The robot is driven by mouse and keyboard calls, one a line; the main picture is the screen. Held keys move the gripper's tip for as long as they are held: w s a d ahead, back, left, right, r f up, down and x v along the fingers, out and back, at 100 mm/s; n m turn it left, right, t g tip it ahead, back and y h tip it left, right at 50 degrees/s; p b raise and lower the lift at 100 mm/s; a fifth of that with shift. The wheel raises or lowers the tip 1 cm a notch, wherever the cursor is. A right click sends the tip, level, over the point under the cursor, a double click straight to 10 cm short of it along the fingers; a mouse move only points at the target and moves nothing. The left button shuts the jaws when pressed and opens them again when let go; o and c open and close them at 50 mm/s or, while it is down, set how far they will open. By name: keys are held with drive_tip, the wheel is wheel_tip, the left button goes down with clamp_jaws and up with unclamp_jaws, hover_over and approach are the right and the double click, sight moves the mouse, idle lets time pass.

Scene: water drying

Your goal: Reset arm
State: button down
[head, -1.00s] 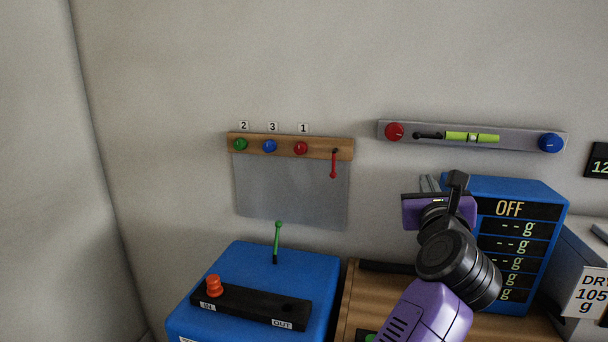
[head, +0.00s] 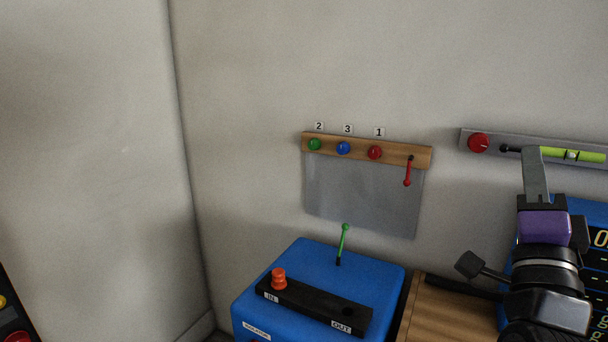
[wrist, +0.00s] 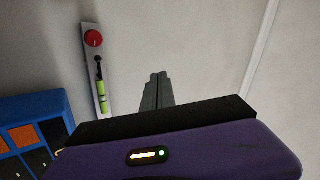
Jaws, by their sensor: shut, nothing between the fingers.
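My gripper (head: 535,170) is at the right of the head view, its grey fingers pointing up, with my purple and black arm below. In the wrist view the two fingers of my gripper (wrist: 156,90) lie together with nothing between them. The gripper is held up in front of the wall rail, and its fingers overlap part of that rail in the head view. My arm hides much of the blue display box (head: 592,212) behind it.
A blue box (head: 305,255) with a green lever and an orange knob stands at the lower middle. Above it, a wooden panel (head: 393,153) with coloured knobs and a red lever is on the wall. A grey rail (head: 500,135) has a red knob, also in the wrist view (wrist: 93,38).

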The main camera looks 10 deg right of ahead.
drive_tip(key=s+a+f+n+y+p, duration=0.1)
drive_tip(key=s+a+f+n+y, duration=0.55)
drive_tip(key=f+n, duration=0.35)
drive_tip(key=s+a+f+n+y+p, duration=0.1)
drive_tip(key=s+a+f+n+y, duration=0.5)
drive_tip(key=f+n, duration=0.4)
drive_tip(key=s+a+f+g, duration=0.1)
drive_tip(key=s+f+g, duration=0.1)
drive_tip(key=s+f, duration=0.2)
drive_tip(key=s+a+f+g+p, duration=0.1)
drive_tip(key=s+f, duration=0.4)
drive_tip(key=s, duration=0.6)
drive_tip(key=s+a+f+g+p, duration=0.1)
drive_tip(key=s+f+g, duration=0.3)
drive_tip(key=s, duration=0.4)
drive_tip(key=shift+s+f, duration=0.15)
drive_tip(key=shift+f, duration=0.5)
drive_tip(key=shift+a, duration=0.1)
